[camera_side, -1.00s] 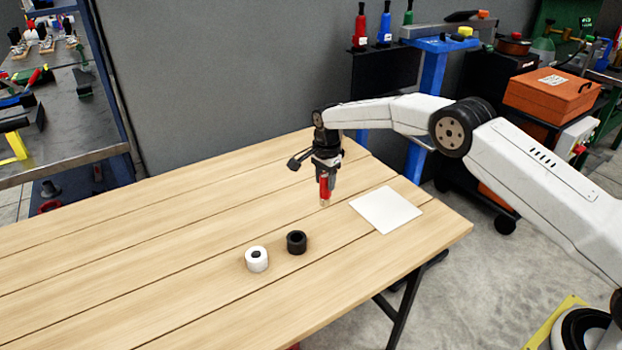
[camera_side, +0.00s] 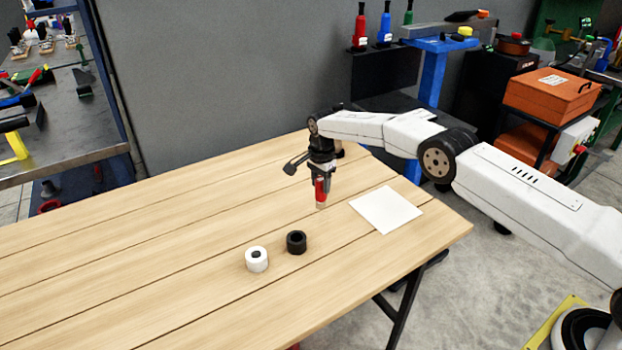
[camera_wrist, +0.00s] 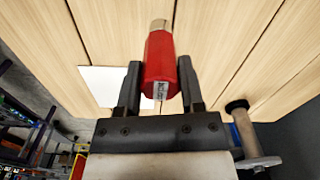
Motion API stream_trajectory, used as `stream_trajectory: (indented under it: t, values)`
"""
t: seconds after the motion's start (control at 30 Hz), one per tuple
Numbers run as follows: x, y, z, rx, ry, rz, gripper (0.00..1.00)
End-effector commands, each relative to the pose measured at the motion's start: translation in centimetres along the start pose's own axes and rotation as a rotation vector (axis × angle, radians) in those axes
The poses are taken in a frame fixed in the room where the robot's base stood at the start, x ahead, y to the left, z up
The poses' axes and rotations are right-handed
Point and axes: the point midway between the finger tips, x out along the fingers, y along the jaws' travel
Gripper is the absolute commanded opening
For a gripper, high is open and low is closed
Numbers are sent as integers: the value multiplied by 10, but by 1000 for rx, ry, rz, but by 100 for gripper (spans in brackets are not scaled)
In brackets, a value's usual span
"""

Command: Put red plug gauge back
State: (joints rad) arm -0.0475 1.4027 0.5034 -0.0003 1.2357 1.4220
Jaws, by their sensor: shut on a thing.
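The red plug gauge (camera_side: 320,189) has a red handle and a pale metal end pointing down. It is upright in my gripper (camera_side: 320,178), and its lower end is close to the table; I cannot tell whether it touches. In the wrist view the red handle (camera_wrist: 161,62) sits between the two dark fingers of my gripper (camera_wrist: 159,78), which is shut on it. A black ring (camera_side: 296,242) and a white ring (camera_side: 257,259) with a dark centre stand on the table, nearer the camera and left of the gauge.
A white square sheet (camera_side: 386,209) lies on the wooden table (camera_side: 150,260) right of my gripper. The left part of the table is clear. A grey wall (camera_side: 230,80) stands behind. Red, blue and green upright items (camera_side: 385,25) stand in the background.

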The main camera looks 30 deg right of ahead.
Motion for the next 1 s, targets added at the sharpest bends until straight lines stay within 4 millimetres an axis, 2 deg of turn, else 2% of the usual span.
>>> stream_trajectory:
  t: [0.1, 0.27, 0.77, 0.8, 0.9, 1.0]
  values:
    - [16, 0, 0, 0, 0, 0, 0]
    - [27, 0, 0, 0, 0, -2, 0]
    - [32, 0, 0, 0, 0, -2, 0]
    - [33, 0, 0, 0, 0, -1, 59]
    - [33, 0, 0, 0, 0, 0, 84]
    - [33, 0, 0, 0, 0, 0, 84]
